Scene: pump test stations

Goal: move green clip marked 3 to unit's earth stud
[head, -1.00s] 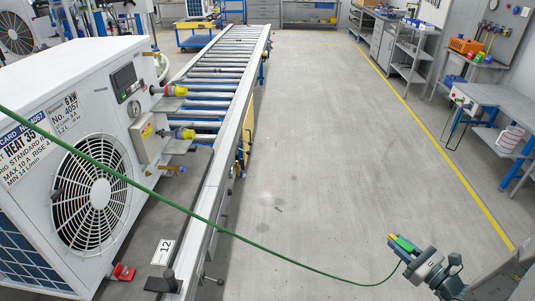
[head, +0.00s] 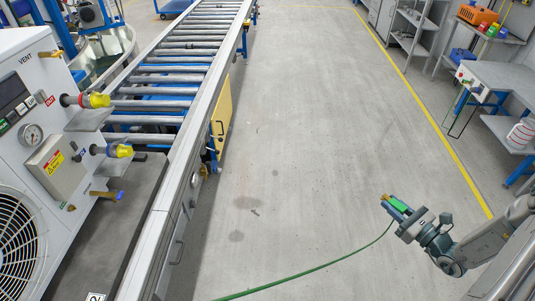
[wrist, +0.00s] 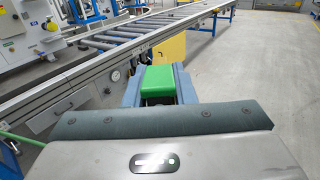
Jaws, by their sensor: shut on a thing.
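My gripper (head: 392,207) is at the lower right of the head view, out over the open floor. It is shut on the green clip (head: 398,205), which also fills the space between the fingers in the wrist view (wrist: 158,83). A green cable (head: 320,266) hangs from the clip and runs to the lower left, out of the head view. No number can be read on the clip. The white unit (head: 30,135) stands on the left, well apart from my gripper. I cannot make out its earth stud for certain; a brass fitting (head: 108,195) shows low on its side.
A roller conveyor (head: 170,80) runs beside the unit, with a metal rail along its edge and a yellow panel (head: 221,115) below. A grey bench (head: 500,85) and shelves stand at the right. The floor between is clear.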

